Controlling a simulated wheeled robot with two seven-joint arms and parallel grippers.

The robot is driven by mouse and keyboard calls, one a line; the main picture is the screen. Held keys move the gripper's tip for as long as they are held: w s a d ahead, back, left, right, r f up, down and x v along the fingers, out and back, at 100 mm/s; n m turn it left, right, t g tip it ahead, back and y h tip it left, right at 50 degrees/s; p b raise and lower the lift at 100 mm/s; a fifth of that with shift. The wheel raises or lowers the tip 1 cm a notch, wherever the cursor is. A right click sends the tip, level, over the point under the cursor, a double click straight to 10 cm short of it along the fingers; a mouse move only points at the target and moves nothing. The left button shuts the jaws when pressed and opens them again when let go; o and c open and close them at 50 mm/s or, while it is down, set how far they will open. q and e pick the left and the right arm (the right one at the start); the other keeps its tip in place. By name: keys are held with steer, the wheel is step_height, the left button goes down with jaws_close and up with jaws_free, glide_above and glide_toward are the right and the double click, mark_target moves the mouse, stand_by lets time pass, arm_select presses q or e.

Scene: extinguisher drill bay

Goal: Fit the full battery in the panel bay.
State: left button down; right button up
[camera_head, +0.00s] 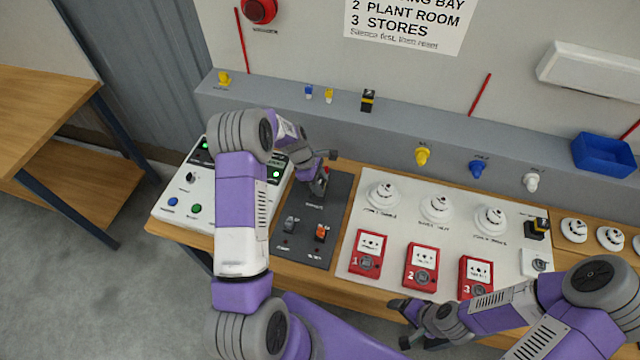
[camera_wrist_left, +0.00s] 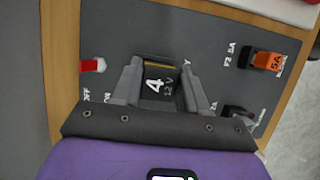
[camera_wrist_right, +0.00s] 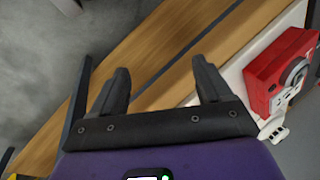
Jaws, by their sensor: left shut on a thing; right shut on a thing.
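My left gripper (camera_wrist_left: 158,85) is shut on a black battery (camera_wrist_left: 158,88) with a yellow band, marked 4 and 12 V. It holds it over the dark grey panel (camera_wrist_left: 215,45), by the red switch (camera_wrist_left: 92,65). The panel also shows in the head view (camera_head: 342,195), with my left gripper (camera_head: 322,175) over its upper part. The bay is hidden under the battery and fingers; I cannot tell whether the battery is seated. My right gripper (camera_wrist_right: 160,85) has its fingers apart with nothing visible between them, near the table's front edge.
An orange fuse (camera_head: 321,232) and a grey fuse (camera_head: 291,224) sit low on the panel. Other black-and-yellow batteries are on the shelf (camera_head: 368,100) and at the white board's right (camera_head: 537,228). Red call points (camera_head: 421,267) line the board's front. A white control box (camera_head: 180,195) stands left.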

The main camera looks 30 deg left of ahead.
arm_select(q)
steer(key=shift+s+d+f, duration=0.15)
steer(key=shift+s+f, duration=0.2)
steer(key=shift+f, duration=0.1)
arm_select(e)
steer(key=shift+s+d+f, duration=0.1)
steer(key=shift+s+f, duration=0.15)
steer(key=shift+f, duration=0.5)
arm_select(q)
steer(key=shift+w+a+r+p, duration=0.1)
steer(key=shift+w+r+p, duration=0.1)
steer(key=shift+r+p, duration=0.35)
steer(key=shift+w+a+r+p, duration=0.2)
steer(key=shift+r+p, duration=0.25)
steer(key=shift+r, duration=0.2)
steer(key=shift+w+a+r+p, duration=0.1)
steer(key=shift+w+r+p, duration=0.1)
steer(key=shift+r+p, duration=0.75)
steer(key=shift+r, duration=0.35)
arm_select(e)
steer(key=shift+w+a+r, duration=0.15)
steer(key=shift+r, duration=0.7)
steer(key=shift+w+a+r, duration=0.15)
steer(key=shift+r, duration=0.7)
arm_select(q)
steer(key=shift+r, duration=0.1)
